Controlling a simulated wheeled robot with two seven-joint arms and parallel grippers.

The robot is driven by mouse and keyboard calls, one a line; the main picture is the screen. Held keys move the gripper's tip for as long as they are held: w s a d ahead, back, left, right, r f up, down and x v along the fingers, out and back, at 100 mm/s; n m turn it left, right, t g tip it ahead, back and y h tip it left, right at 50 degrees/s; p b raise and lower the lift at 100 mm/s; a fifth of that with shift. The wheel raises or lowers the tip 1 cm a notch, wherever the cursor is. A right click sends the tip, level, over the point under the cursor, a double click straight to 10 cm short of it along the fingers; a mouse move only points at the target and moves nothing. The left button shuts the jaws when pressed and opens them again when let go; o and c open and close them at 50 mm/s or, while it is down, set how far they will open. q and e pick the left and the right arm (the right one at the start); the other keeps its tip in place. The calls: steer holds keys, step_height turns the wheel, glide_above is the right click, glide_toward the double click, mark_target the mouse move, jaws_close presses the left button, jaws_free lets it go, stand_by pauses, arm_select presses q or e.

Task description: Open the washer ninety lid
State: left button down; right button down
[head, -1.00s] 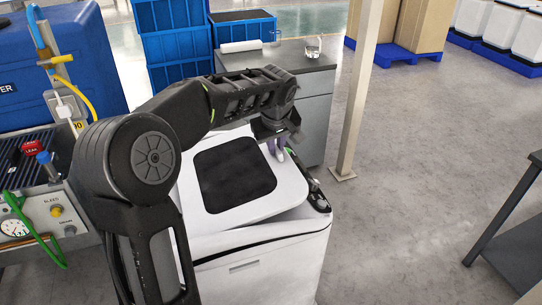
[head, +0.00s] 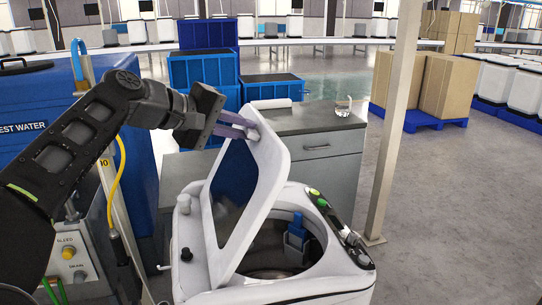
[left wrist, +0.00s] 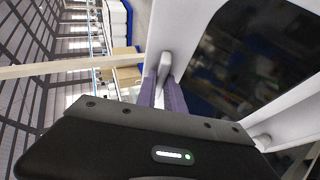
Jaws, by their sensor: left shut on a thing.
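The white washer (head: 300,285) stands in the lower middle of the head view. Its lid (head: 262,185), white with a dark window, is tilted steeply up, and the drum opening shows with a blue part inside. My left gripper (head: 250,131) is shut on the lid's edge near its top corner. In the left wrist view the purple fingers (left wrist: 163,92) sit either side of a white handle-like piece on the lid (left wrist: 182,50). My right gripper is not in view.
A grey cabinet (head: 325,165) with a glass jug on top stands behind the washer. A pale post (head: 392,130) rises to its right. A blue water tank (head: 30,130) and hoses are at left.

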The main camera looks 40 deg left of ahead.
arm_select(q)
steer(key=s+a+r+t+h+b, duration=0.1)
steer(key=s+a+t+b, duration=0.1)
steer(key=s, duration=0.3)
steer(key=shift+s+a+r+n, duration=0.25)
steer(key=shift+a+r+n, duration=0.15)
steer(key=shift+a, duration=0.5)
steer(key=c, duration=1.4)
jaws_free()
steer(key=shift+c, duration=0.2)
steer(key=v, duration=0.7)
steer(key=shift+s, duration=0.4)
steer(key=shift+f, duration=0.15)
